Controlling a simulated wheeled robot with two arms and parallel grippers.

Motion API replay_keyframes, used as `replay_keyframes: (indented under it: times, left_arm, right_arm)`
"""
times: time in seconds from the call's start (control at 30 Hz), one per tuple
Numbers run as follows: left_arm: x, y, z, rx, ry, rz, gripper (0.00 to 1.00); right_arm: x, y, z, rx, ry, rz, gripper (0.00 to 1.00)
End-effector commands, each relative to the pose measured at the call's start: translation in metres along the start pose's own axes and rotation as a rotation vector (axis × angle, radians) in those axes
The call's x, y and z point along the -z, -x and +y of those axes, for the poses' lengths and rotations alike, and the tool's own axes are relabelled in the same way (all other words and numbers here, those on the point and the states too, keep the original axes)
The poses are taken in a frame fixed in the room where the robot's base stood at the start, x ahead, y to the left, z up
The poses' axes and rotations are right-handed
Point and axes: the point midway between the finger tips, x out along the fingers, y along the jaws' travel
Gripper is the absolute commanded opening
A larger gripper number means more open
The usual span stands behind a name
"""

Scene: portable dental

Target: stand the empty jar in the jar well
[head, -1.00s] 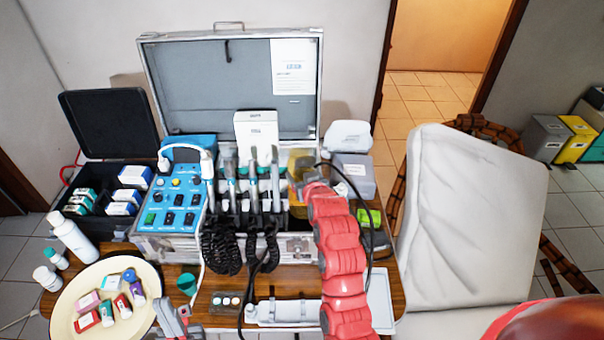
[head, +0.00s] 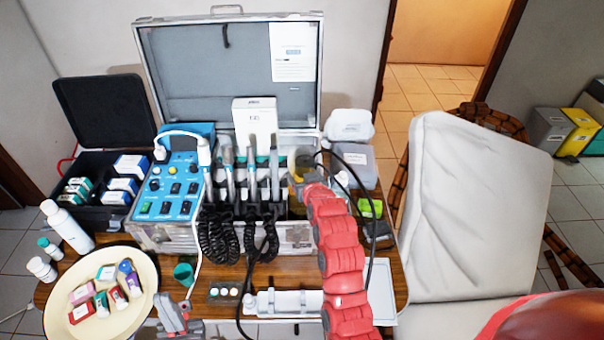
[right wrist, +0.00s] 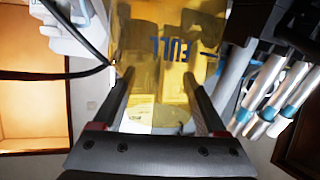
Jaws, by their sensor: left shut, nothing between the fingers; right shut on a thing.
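The amber see-through jar (head: 298,162) is at the right end of the open metal case, just beyond my right gripper (head: 307,180). In the right wrist view the jar (right wrist: 165,60) fills the space between the two fingers of my right gripper (right wrist: 160,90), which are shut on it. It has blue lettering that looks like "FULL", and I see no liquid in it. The jar's base and the jar well are hidden or not clear, so I cannot tell whether they touch. My left gripper (head: 176,318) is shut and empty at the table's front edge, right of the cream tray.
The metal case (head: 160,238) holds a blue control unit (head: 172,185) and several handpieces (head: 250,175) left of the jar. Black cables hang in front and one loops near my right arm. A cream tray (head: 62,270), a green cup (head: 183,273) and a white tray (head: 382,285) lie in front.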

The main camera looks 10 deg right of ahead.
Motion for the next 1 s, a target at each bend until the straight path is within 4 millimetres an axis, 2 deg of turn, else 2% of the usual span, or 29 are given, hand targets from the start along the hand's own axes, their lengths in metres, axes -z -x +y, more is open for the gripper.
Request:
replay_keyframes:
  times: [0.37,1.0]
  left_arm:
    - [0.000,0.001,0.000,0.000,0.000,0.000,0.00]
    - [-0.003,0.019,0.001,0.000,0.000,0.000,0.00]
  right_arm:
    - [-0.001,-0.001,0.000,0.000,0.000,0.001,0.10]
    - [-0.027,-0.011,-0.001,0.001,0.000,0.000,0.10]
